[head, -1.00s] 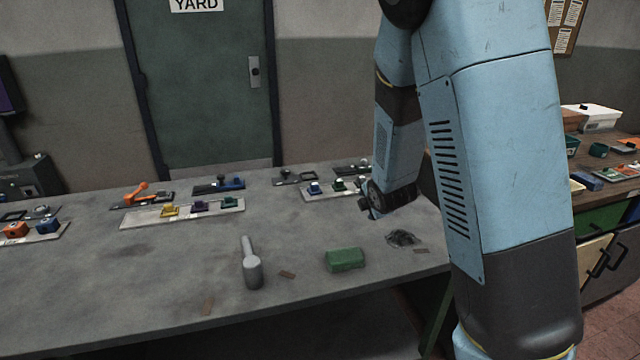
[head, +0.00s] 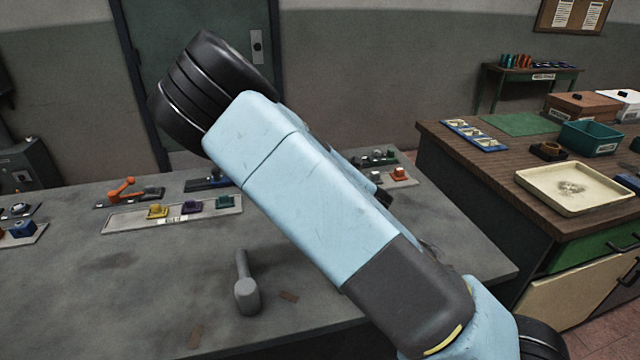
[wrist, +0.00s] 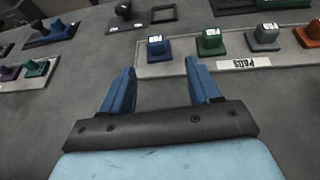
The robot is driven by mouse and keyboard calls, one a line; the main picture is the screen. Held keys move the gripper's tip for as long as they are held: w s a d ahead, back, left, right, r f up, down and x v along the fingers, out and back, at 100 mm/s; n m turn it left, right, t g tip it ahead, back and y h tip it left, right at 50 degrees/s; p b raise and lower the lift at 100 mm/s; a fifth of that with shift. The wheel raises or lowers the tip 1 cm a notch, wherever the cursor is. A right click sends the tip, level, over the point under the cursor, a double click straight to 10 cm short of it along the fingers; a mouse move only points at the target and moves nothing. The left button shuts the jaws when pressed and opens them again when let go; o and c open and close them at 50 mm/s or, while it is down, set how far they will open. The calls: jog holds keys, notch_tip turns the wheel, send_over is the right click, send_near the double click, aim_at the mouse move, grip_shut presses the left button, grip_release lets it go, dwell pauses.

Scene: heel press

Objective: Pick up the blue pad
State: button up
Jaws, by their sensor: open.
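The blue pad (wrist: 158,49) is a small blue block with a white-marked top. It stands at the left end of a pale tray (wrist: 246,63) labelled PADS in the wrist view. My gripper (wrist: 160,66) is open, its two blue fingers apart with nothing between them. In the picture the blue pad lies just beyond the fingertips, between their lines; it looks untouched.
A green pad (wrist: 210,42), a grey pad (wrist: 264,37) and an orange pad (wrist: 308,33) share the tray, right of the blue one. An empty dark frame (wrist: 163,14) lies behind.

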jog(key=shift+w+f, duration=0.1)
jog(key=shift+w, duration=0.35)
jog(key=x, duration=0.7)
jog(key=shift+w+a+f, duration=0.15)
jog(key=shift+w+a, duration=0.05)
jog(key=shift+a, duration=0.2)
jog(key=shift+x, duration=2.65)
jog(key=shift+s+a+f, duration=0.1)
jog(key=shift+a+f, duration=0.05)
jog(key=shift+f, duration=0.05)
jog(key=shift+c, duration=0.4)
jog(key=c, duration=0.7)
jog(key=shift+o, duration=0.2)
jog(key=shift+r, duration=0.15)
